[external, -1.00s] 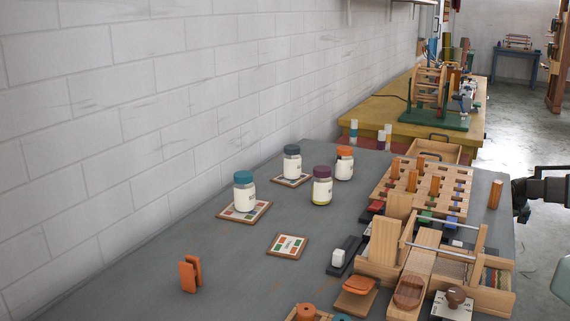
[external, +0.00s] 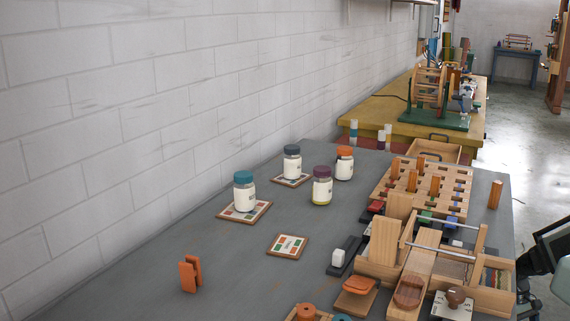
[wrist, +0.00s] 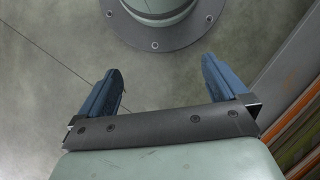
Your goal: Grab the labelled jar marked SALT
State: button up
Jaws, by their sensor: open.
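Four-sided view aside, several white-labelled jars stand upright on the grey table. A jar with a teal lid (external: 244,197) is nearest the wall on a patterned tile. A jar with a dark blue-grey lid (external: 291,167) stands behind it on another tile. A jar with a purple lid (external: 322,190) and a jar with an orange lid (external: 344,168) stand to the right on the bare table. The label writing is too small to read, so I cannot tell which says SALT. My gripper (wrist: 161,65) is open and empty above the floor, far from the jars.
An empty patterned tile (external: 288,246) and an orange block piece (external: 189,274) lie in front of the jars. A wooden peg rack (external: 455,190) and wooden trays crowd the right side. The wall borders the left. Bare table surrounds the jars.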

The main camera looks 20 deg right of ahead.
jog(key=shift+g, duration=0.5)
jog(key=s, duration=0.1)
jog(key=s+a, duration=0.1)
jog(key=s, duration=0.1)
jog(key=s+r, duration=0.1)
jog(key=s, duration=0.1)
jog(key=shift+a, duration=0.3)
jog(key=shift+c, duration=0.8)
